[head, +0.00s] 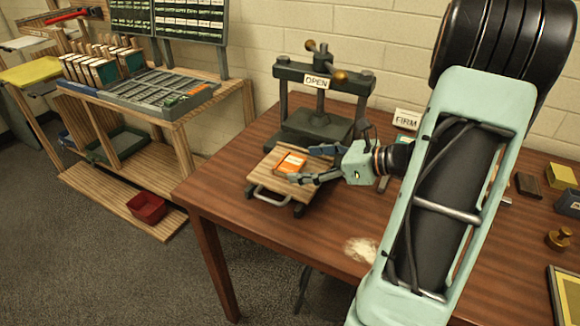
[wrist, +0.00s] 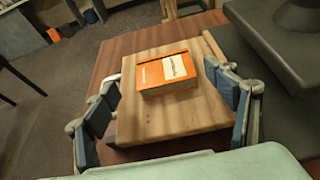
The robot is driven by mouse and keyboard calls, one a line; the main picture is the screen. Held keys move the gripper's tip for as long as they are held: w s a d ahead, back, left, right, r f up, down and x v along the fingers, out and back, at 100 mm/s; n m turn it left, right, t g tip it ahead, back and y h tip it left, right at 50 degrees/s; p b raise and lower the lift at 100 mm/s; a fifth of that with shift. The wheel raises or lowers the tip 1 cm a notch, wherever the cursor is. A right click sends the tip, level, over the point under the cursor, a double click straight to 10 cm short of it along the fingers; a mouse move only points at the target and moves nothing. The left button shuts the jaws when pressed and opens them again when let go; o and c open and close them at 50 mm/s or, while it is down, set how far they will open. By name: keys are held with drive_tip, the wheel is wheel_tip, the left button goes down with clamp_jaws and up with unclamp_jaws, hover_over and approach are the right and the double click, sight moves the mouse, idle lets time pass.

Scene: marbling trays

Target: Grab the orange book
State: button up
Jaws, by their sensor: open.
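The orange book (head: 291,162) lies flat on a wooden board (head: 262,179) in front of the press, with a pale label on its cover. In the wrist view the orange book (wrist: 167,73) sits on the far part of the board (wrist: 165,118). My gripper (head: 303,163) is open, its fingers reaching leftward over the board. In the wrist view my gripper (wrist: 163,88) has one finger at each side of the board, with the book between and slightly beyond the tips. The fingers appear apart from the book.
A dark press (head: 318,95) with an OPEN sign stands behind the board. A FIRM sign (head: 405,119) is to its right. The brown table (head: 225,185) has its edge close to the board's left. A wooden shelf with a type tray (head: 158,92) stands further left.

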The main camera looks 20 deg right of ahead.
sight(290, 163)
drive_tip(key=x, duration=0.5)
drive_tip(key=shift+w+d+f, duration=0.15)
drive_tip(key=shift+w, duration=0.1)
drive_tip(key=c, duration=1.3)
